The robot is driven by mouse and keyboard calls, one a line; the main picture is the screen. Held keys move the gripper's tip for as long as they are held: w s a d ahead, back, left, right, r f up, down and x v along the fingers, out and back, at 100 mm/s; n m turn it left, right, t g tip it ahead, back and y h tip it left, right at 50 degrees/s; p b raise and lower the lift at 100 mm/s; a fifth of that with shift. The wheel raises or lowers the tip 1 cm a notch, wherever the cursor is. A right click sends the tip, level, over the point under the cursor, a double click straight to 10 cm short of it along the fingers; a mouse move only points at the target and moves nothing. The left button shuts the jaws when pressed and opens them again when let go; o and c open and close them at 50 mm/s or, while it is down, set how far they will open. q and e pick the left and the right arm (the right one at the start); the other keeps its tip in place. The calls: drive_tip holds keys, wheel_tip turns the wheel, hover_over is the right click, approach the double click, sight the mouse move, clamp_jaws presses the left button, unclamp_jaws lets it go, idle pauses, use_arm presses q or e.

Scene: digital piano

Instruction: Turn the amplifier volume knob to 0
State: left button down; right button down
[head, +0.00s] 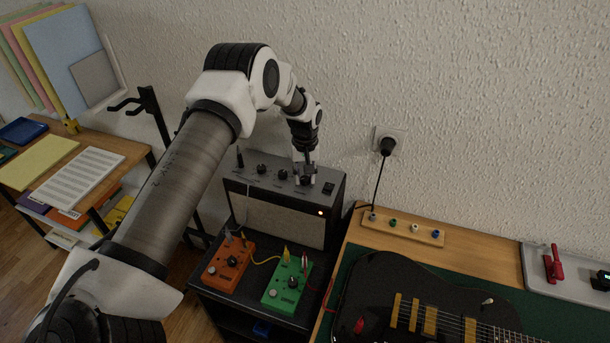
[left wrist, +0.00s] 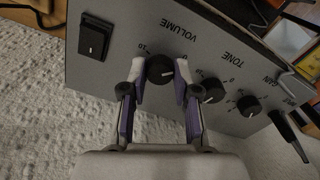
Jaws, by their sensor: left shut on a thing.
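The amplifier (head: 285,215) stands against the wall with its control panel on top. Its black volume knob (left wrist: 160,71) sits beside the VOLUME label in the left wrist view, with a white pointer mark on it. My left gripper (head: 304,181) reaches down onto the panel from above. In the left wrist view its two fingers (left wrist: 160,75) are closed on either side of the volume knob. The fingers hide the knob in the head view, and parts of its number scale are covered in the wrist view. My right gripper is in neither view.
The tone knob (left wrist: 212,90) and gain knob (left wrist: 249,105) are close beside the held knob. A power switch (left wrist: 96,37) lies on the other side. Orange (head: 228,262) and green pedals (head: 287,282) with cables sit in front, and a black guitar (head: 400,300) lies at right.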

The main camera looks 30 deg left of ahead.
sight(305, 178)
use_arm(q)
drive_tip(key=shift+s+f, duration=0.2)
drive_tip(key=shift+f, duration=0.05)
drive_tip(key=c, duration=0.9)
unclamp_jaws()
drive_tip(key=shift+o, duration=0.3)
drive_tip(key=shift+w, duration=0.15)
drive_tip(key=shift+r, duration=0.2)
wheel_tip(305, 178, up, 12)
drive_tip(key=shift+f, duration=0.15)
